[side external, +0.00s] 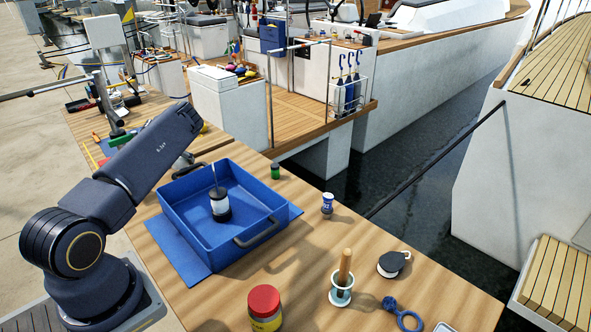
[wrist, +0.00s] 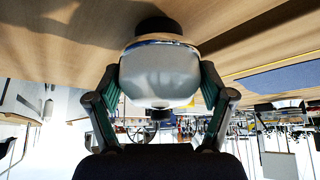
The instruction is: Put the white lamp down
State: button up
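The white lamp (wrist: 160,78) fills the middle of the wrist view, a rounded, shiny, pale body with a dark base at its top in the picture. My gripper (wrist: 158,92) is shut on it, one finger against each side. The wooden table (wrist: 60,60) lies across the top of that view, so the picture is upside down. The lamp's dark base is close to the tabletop; I cannot tell whether it touches. In the side view my gripper (side external: 184,160) is mostly hidden behind my arm, near the blue tray's far left side, and the lamp is not clearly visible.
The blue tray (side external: 180,222) holds a black-and-white item (side external: 220,205) with a thin rod. A green-capped jar (side external: 275,171), a blue-and-white can (side external: 327,203), a red-lidded jar (side external: 265,308) and a cup with a wooden handle (side external: 342,285) stand around it. Bare wood lies between them.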

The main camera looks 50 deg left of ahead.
jog(key=shift+o, duration=1.3)
jog(key=shift+r, duration=0.15)
